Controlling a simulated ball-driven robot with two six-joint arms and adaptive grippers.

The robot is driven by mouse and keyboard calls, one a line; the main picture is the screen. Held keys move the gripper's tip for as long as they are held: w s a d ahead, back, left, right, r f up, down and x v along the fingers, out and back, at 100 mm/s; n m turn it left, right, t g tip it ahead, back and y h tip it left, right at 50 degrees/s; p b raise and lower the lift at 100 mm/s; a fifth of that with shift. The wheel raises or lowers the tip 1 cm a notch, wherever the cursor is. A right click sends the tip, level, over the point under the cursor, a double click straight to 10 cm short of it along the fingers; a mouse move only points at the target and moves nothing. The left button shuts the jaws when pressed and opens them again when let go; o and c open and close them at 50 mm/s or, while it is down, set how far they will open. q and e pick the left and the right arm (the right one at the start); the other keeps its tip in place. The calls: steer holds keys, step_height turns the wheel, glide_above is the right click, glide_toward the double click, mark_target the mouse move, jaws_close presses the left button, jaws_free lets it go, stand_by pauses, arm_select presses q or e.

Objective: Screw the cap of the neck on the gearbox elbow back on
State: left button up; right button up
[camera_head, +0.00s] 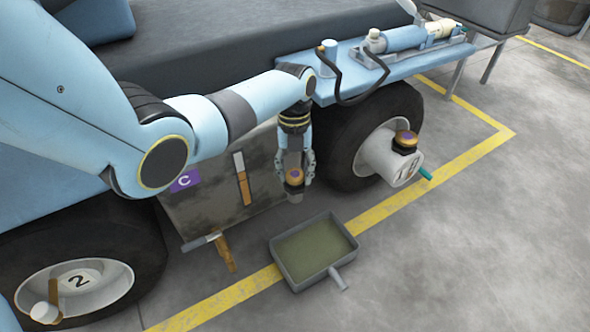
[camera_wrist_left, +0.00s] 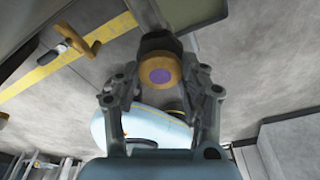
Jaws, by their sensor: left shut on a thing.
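The cap (camera_head: 295,175), orange with a purple top, is between the fingers of my left gripper (camera_head: 296,179), which is shut on it. The cap also shows in the left wrist view (camera_wrist_left: 160,76), face toward the camera, with a finger on each side. A dark neck (camera_wrist_left: 158,43) shows just beyond it, and a short grey elbow (camera_head: 295,197) shows below it in the head view. I cannot tell whether the cap is seated on the neck. The gearbox (camera_head: 210,214), a dark box with a purple C label, is behind. My right gripper is not in view.
A grey drain tray (camera_head: 342,229) lies on the floor below and right of the gripper. A wheel hub (camera_head: 375,155) with a similar orange and purple cap (camera_head: 405,140) is to the right. A blue shelf (camera_head: 410,65) with a hose is above. A brown-handled tap (camera_head: 225,252) hangs below the gearbox.

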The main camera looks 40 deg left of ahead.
arm_select(q)
steer(key=m, duration=0.5)
steer(key=shift+y, duration=0.4)
steer(key=o, duration=1.7)
steer(key=shift+o, duration=0.2)
